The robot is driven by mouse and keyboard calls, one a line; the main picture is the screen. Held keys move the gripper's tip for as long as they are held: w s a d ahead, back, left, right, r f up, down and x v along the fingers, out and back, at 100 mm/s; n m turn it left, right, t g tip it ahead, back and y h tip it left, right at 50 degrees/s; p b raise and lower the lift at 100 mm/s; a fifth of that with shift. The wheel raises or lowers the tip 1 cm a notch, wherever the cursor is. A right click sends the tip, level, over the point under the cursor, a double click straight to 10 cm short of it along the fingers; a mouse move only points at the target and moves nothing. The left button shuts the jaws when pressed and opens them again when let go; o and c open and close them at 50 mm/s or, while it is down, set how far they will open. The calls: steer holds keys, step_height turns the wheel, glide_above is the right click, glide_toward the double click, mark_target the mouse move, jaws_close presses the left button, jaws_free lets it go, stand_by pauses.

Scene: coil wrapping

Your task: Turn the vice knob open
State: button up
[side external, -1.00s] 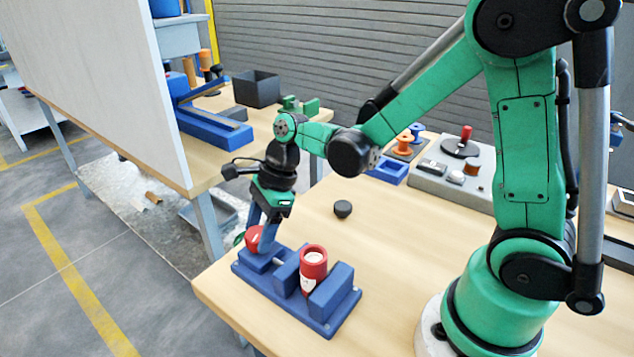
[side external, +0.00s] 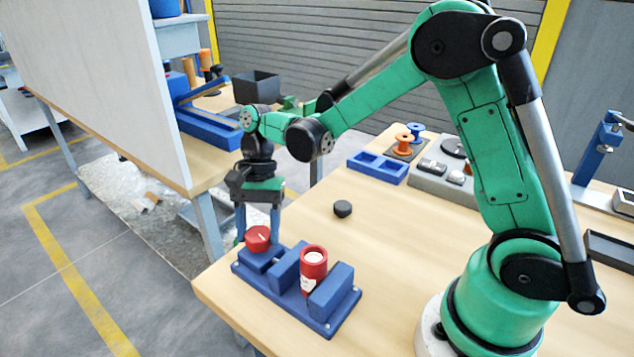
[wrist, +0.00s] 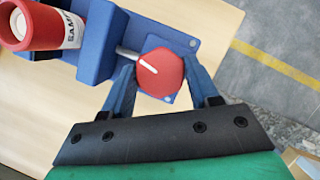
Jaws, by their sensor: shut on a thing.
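The blue vice (side external: 329,301) sits near the front corner of the wooden table. Its red knob (side external: 257,239) is at the left end, with a white mark on its face. In the wrist view the knob (wrist: 160,72) lies between the two blue fingers of my gripper (wrist: 159,82), one on each side, and the gripper is shut on it. The side view shows my gripper (side external: 258,232) reaching down to the knob from above. A red cylinder (side external: 313,266) with a white label stands upright in the vice, between its blue blocks; it also shows in the wrist view (wrist: 40,25).
A small black cap (side external: 342,208) lies on the table behind the vice. A blue two-pocket tray (side external: 378,167), a grey panel (side external: 447,178) and spools (side external: 405,141) are at the back. A white board (side external: 100,80) stands at the left.

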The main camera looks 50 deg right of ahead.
steer(key=n+g+h, duration=0.1)
steer(key=n, duration=0.3)
steer(key=shift+a+n, duration=0.1)
steer(key=shift+n, duration=0.3)
steer(key=n+g+h, duration=0.1)
steer(key=n+h, duration=0.1)
steer(key=n, duration=0.3)
steer(key=shift+w+a, duration=0.1)
steer(key=n+h, duration=0.2)
steer(key=n, duration=0.3)
steer(key=shift+a+n, duration=0.1)
steer(key=shift+n, duration=0.3)
steer(key=shift+n+t+h, duration=0.3)
steer(key=shift+n+h, duration=0.25)
steer(key=shift+n, duration=0.75)
steer(key=shift+n+t+h, duration=0.3)
steer(key=shift+n+h, duration=0.25)
steer(key=shift+n, duration=0.75)
steer(key=o, duration=1.3)
steer(key=shift+a+r, duration=0.1)
